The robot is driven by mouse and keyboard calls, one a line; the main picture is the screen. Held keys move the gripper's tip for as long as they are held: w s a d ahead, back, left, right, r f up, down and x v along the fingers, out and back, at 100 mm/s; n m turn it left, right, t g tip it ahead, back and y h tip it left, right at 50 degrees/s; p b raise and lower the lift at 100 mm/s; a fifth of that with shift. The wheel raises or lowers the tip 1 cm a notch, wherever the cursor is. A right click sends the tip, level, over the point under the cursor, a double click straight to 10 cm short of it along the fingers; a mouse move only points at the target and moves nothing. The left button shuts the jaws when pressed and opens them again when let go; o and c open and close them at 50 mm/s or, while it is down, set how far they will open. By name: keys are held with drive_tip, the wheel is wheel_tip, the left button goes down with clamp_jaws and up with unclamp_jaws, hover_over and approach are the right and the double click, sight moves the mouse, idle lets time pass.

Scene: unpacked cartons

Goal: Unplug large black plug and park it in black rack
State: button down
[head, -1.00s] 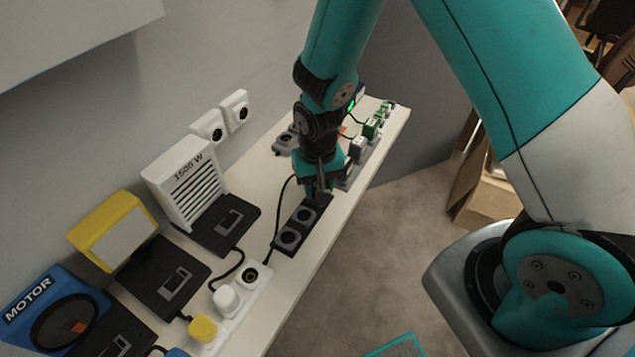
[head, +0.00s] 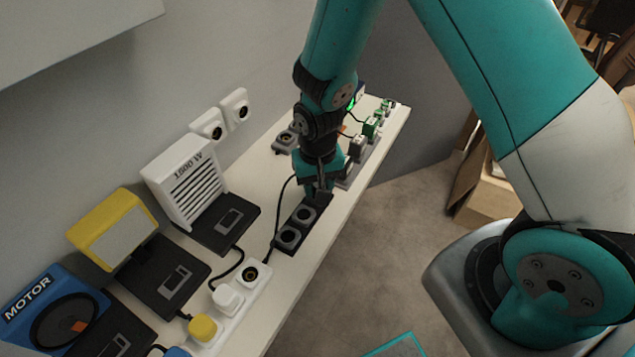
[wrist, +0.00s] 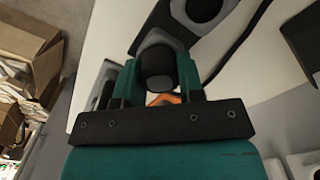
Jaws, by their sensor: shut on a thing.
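My gripper (head: 318,186) is shut on the large black plug, at the far end of the black rack (head: 289,240). In the wrist view the plug (wrist: 157,68) shows as a dark rounded body between the teal fingers. Beyond it the rack (wrist: 160,22) shows a grey-rimmed round socket. Two round sockets of the rack are uncovered in the head view; the part under my gripper is hidden. I cannot tell how deep the plug sits there. A black cable (head: 279,215) runs along the rack's left side.
A white power strip (head: 238,302) at the near end has one uncovered socket, a white plug and a yellow plug. A heater (head: 185,180), yellow lamp (head: 113,228) and blue motor (head: 55,312) stand along the wall. Grey and green plugs (head: 371,126) stand beyond my gripper.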

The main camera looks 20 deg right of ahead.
drive_tip(key=c, duration=0.7)
unclamp_jaws()
drive_tip(key=shift+o, duration=0.2)
wheel_tip(320, 180, up, 18)
drive_tip(key=shift+f, duration=0.25)
